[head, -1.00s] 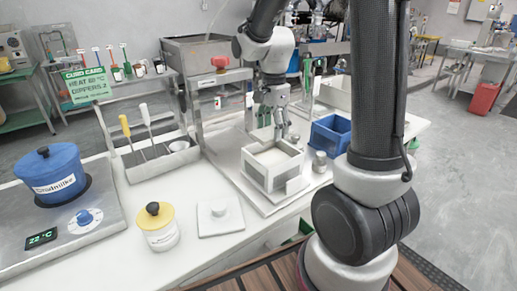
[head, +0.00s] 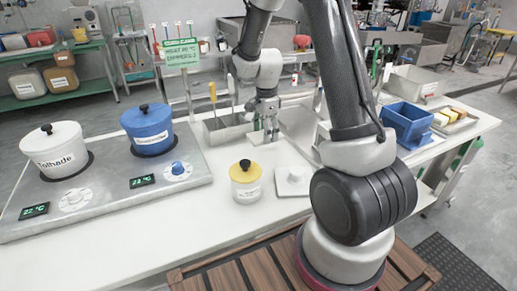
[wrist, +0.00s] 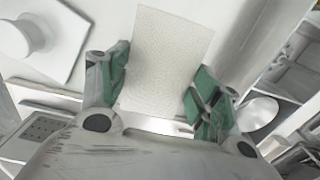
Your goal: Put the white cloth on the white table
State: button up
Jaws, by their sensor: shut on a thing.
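A white textured cloth (wrist: 165,60) stands out flat between the green-padded fingers of my gripper (wrist: 158,95) in the wrist view. My gripper is shut on it.
A yellow-lidded jar (head: 246,188) and a white square plate with a knob (head: 293,183) stand near my gripper. A hotplate with a white pot (head: 58,160) and a blue pot (head: 148,135) fills the left. Blue bins (head: 407,122) stand right. The front left tabletop is bare.

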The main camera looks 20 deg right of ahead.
aim_at(265, 152)
jog(key=shift+f, duration=2.9)
jog(key=o, duration=0.9)
jog(key=shift+f, duration=0.1)
notch_tip(265, 152, up, 13)
jog(key=shift+s+f, duration=0.1)
jog(key=s+r+n+t, duration=0.1)
jog(key=s+r+n, duration=0.45)
jog(key=r, duration=0.35)
jog(key=s+r+n+t, duration=0.1)
jog(key=s+r+n, duration=0.2)
jog(key=s+n, duration=0.3)
jog(key=s+r+n+t, duration=0.2)
jog(key=s+r+n, duration=0.2)
jog(key=s, duration=1.1)
jog(key=shift+d+r+n, duration=0.15)
jog(key=shift+n, duration=1.1)
